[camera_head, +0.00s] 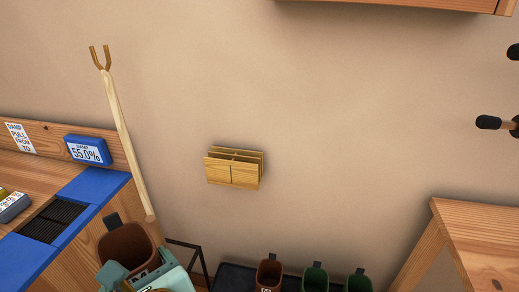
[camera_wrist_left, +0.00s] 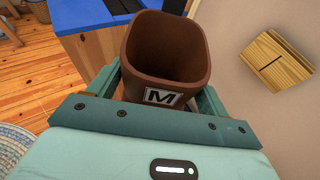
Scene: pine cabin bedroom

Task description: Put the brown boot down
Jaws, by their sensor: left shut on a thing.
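The brown boot (camera_head: 124,244) is at the lower left of the head view, open end up, with a dark tab at its rim. In the left wrist view the same boot (camera_wrist_left: 165,48) shows its hollow top and a white label with an M. My left gripper (camera_head: 143,275) is shut on it, with one teal finger on each side in the left wrist view (camera_wrist_left: 162,96). The boot's lower part and what is under it are hidden. My right gripper is not in view.
Two green boots (camera_head: 315,277) stand right of the second brown boot. A blue-edged wooden bench (camera_head: 85,195) is at the left, with a forked wooden stick (camera_head: 125,140) leaning nearby. A wooden wall rack (camera_head: 232,172) hangs centrally. A wooden cabinet (camera_head: 480,235) stands at the right.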

